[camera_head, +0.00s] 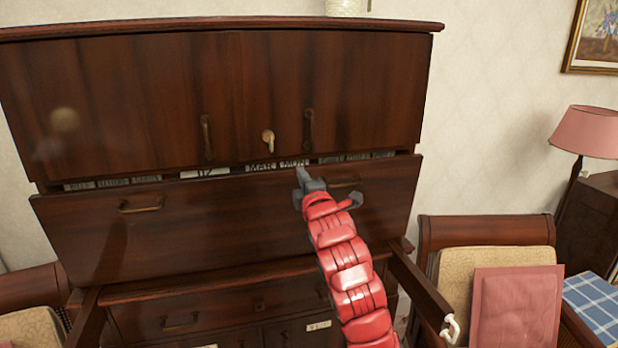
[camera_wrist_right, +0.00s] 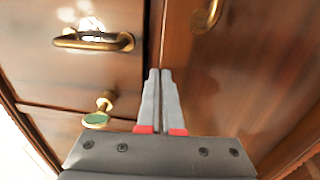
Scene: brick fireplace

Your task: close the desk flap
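The desk flap (camera_head: 230,225) is a dark wood panel with brass handles. In the head view it is raised and leans outward, its top edge apart from the cabinet front. A narrow gap above it shows small labelled compartments (camera_head: 262,167). My right gripper (camera_head: 301,172), on a red arm, is at the flap's upper edge, beside its right handle (camera_head: 344,183); I cannot tell whether it touches. In the right wrist view my right gripper (camera_wrist_right: 160,75) has its fingers together with nothing visible between them. My left gripper is out of view.
The upper cabinet (camera_head: 150,90) has brass handles and a pale knob (camera_head: 268,137). Drawers (camera_head: 220,305) are below the flap. Dark wooden bars (camera_head: 425,290) slant forward at both sides. A chair with a pink cushion (camera_head: 515,305) and a pink lamp (camera_head: 590,130) are at the right.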

